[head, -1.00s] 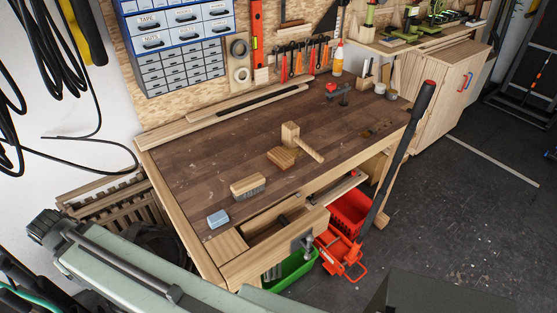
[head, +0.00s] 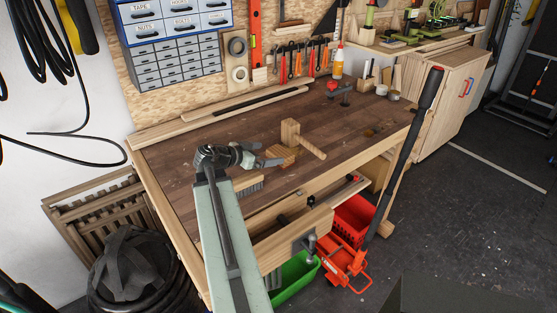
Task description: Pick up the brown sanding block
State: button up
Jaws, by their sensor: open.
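The brown sanding block (head: 287,155) lies on the dark wooden bench top, just left of the wooden mallet (head: 299,137). My gripper (head: 272,154) is open, at the left side of the block, and its fingers overlap the block's left part in the head view. I cannot tell whether the fingers touch the block or are above it.
A brush with a wooden back (head: 248,184) lies just below and left of my gripper, partly behind my arm. A red-handled clamp (head: 339,91) stands at the bench's far right. The bench top (head: 185,165) left of my gripper is clear.

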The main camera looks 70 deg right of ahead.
aim_at(277, 153)
jog(key=b+x, duration=0.2)
jog(key=x, duration=0.5)
jog(key=shift+s+f+b, duration=0.1)
jog(key=shift+f+b, duration=0.15)
jog(key=shift+b, duration=0.1)
jog(key=c, duration=1.2)
